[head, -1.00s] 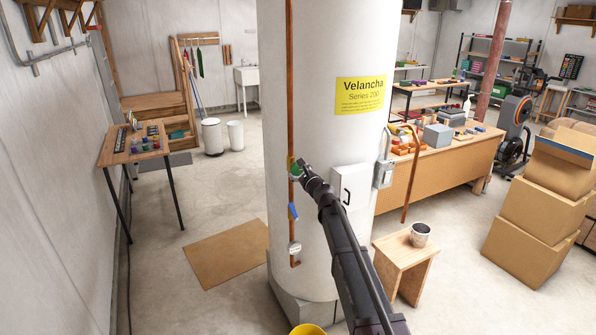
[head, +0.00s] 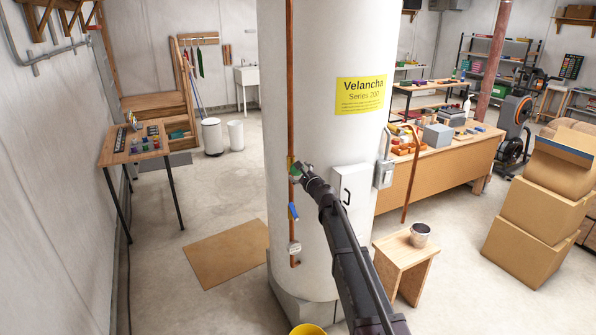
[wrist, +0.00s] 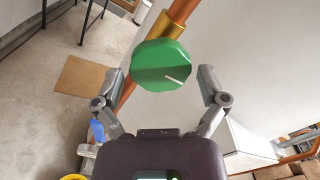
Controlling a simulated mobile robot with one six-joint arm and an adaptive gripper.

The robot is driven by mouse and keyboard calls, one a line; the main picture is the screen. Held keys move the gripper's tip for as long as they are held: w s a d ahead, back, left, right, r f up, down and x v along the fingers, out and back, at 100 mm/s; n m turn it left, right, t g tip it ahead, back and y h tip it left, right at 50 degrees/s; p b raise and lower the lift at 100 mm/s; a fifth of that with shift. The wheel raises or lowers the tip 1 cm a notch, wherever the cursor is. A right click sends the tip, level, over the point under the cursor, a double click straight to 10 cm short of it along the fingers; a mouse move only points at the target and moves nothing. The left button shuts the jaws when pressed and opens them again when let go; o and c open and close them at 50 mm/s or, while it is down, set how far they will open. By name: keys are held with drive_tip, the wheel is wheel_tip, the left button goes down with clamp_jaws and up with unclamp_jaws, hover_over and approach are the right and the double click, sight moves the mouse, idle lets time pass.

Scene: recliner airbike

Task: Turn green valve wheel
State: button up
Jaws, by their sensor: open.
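The green valve wheel (wrist: 160,66) is a round green knob with a white mark, mounted on a copper pipe. In the wrist view it sits between and slightly beyond the fingers of my gripper (wrist: 160,85), with gaps on both sides. My gripper is open and empty. In the head view my gripper (head: 300,172) reaches the pipe at the wheel's height, and only a bit of green (head: 294,174) shows beside it. The copper pipe (head: 289,90) runs down the front of the white tank (head: 325,50).
A blue valve handle (head: 293,211) sits on the same pipe below the wheel. A grey-white box (head: 350,189) is on the tank to the right. A wooden stool (head: 405,262) with a metal cup (head: 420,235) stands at lower right. A yellow bucket (head: 308,329) is at the bottom.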

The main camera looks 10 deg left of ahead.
drive_tip(key=shift+v, duration=2.35)
